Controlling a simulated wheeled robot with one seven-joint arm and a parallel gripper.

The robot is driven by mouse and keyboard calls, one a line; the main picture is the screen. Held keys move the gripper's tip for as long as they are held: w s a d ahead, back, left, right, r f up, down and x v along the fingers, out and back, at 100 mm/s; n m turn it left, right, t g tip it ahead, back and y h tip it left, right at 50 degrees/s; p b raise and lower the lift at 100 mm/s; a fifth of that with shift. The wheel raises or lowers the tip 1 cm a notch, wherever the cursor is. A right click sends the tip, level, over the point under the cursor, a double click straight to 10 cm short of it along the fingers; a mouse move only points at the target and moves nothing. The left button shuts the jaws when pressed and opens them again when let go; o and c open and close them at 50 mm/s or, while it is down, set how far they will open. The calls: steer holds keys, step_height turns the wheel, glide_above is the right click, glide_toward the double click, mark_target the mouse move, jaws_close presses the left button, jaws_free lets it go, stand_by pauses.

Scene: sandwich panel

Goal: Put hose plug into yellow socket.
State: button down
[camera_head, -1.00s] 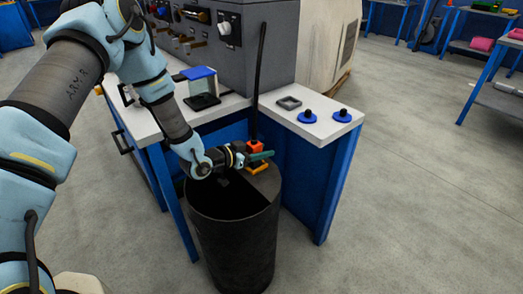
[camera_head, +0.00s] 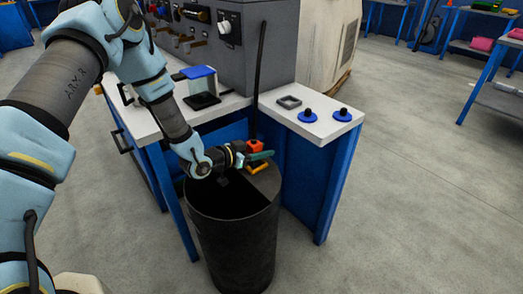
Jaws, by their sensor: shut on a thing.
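My gripper (camera_head: 259,157) is at the end of my arm, above the rim of a dark round bin in the head view. It is shut on a small teal, elongated piece (camera_head: 263,155), which looks like the hose plug. An orange block (camera_head: 255,145) and a yellow-orange piece (camera_head: 259,168) show on either side of it; I cannot tell whether they are finger parts or fixtures. No yellow socket can be made out clearly. A tall thin black rod or hose (camera_head: 258,80) rises behind the gripper.
The dark bin (camera_head: 235,240) has a half lid and stands against the blue bench. A grey panel box (camera_head: 265,45) stands behind.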

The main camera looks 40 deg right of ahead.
steer(key=shift+f, duration=0.3)
steer(key=shift+c, duration=1.4)
jaws_free()
steer(key=b+v, duration=0.1)
steer(key=v, duration=0.9)
steer(key=shift+a, duration=0.35)
steer(key=shift+a+r, duration=0.1)
